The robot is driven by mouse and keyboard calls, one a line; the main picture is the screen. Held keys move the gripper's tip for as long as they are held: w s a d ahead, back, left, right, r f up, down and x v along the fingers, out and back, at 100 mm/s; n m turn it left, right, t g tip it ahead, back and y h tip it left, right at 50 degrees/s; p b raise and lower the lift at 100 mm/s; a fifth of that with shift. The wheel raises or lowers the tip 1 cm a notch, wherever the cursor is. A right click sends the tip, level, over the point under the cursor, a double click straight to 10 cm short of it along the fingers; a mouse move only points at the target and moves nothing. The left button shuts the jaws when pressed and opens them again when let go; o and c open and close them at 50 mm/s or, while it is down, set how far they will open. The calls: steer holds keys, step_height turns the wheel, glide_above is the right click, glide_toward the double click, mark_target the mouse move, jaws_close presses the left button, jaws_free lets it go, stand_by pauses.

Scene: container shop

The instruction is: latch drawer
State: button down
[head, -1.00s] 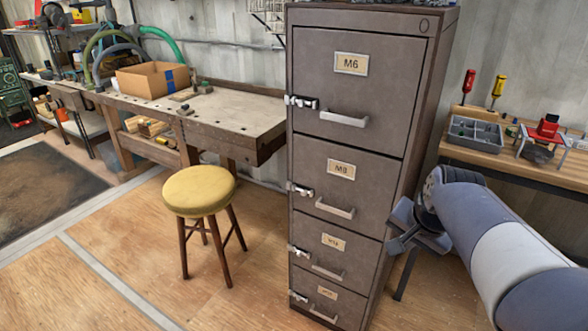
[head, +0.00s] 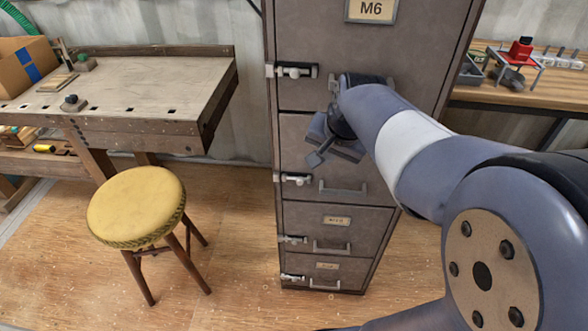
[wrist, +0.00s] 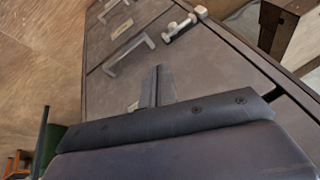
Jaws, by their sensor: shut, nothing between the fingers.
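A tall grey-brown cabinet (head: 385,215) has several drawers stacked in it, each with a bar handle. The drawer fronts look flush. The top drawer is labelled M6 (head: 371,9). Small silver latches sit along the left edge: at the top drawer (head: 294,71), the second drawer (head: 294,179) and lower ones (head: 291,239). I cannot tell which are fastened. My gripper (head: 316,158) is shut and empty, in front of the second drawer, hiding its label. In the wrist view, the closed fingers (wrist: 158,86) point at a drawer front, with a handle (wrist: 130,52) and a latch (wrist: 181,26) beyond them.
A yellow stool (head: 137,205) stands left of the cabinet. A wooden workbench (head: 130,100) with a cardboard box (head: 25,68) is behind it. A second bench (head: 530,92) with a red tool (head: 520,50) is at the right. The floor before the cabinet is clear.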

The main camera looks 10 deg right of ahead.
steer(key=shift+f, duration=0.1)
stand_by(0.3)
steer(key=b, duration=0.2)
glide_toward(307, 177)
steer(key=f, duration=0.3)
steer(key=shift+s+d+f, duration=0.2)
steer(key=shift+s+d, duration=0.15)
steer(key=shift+d, duration=0.05)
steer(key=shift+w+a+f, duration=0.5)
steer(key=shift+a+f, duration=0.2)
steer(key=shift+a, duration=0.1)
steer(key=shift+w+a+f+b, duration=0.25)
steer(key=shift+a+f+b, duration=0.05)
steer(key=shift+a+f, duration=0.05)
steer(key=shift+a, duration=0.1)
